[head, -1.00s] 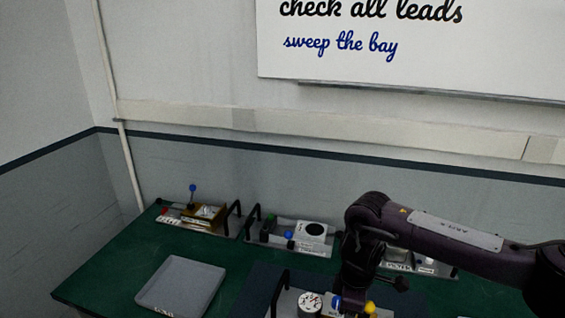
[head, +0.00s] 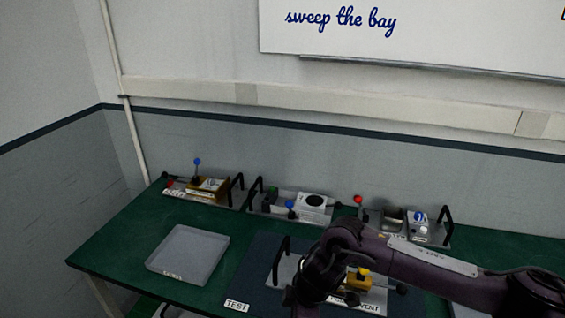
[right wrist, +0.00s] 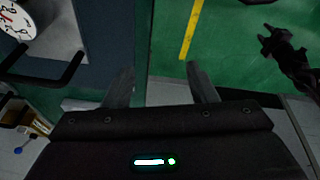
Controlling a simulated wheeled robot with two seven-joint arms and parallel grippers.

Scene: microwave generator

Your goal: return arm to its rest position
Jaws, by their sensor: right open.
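My right arm comes in from the right in the head view and bends down over the front of the table. Its gripper is low in that view, and its fingertips are hidden there. In the right wrist view my right gripper (right wrist: 162,88) has its two fingers wide apart with nothing between them. A dark jointed part at the upper right of the right wrist view looks like my left gripper (right wrist: 272,42); its jaws are too dark to read. The left arm does not show in the head view.
A panel with a yellow knob (head: 358,280) lies on the dark TEST mat (head: 250,268), partly behind my arm. A grey tray (head: 188,254) sits at left. Several handled modules, including one with a black disc (head: 314,200), line the back.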

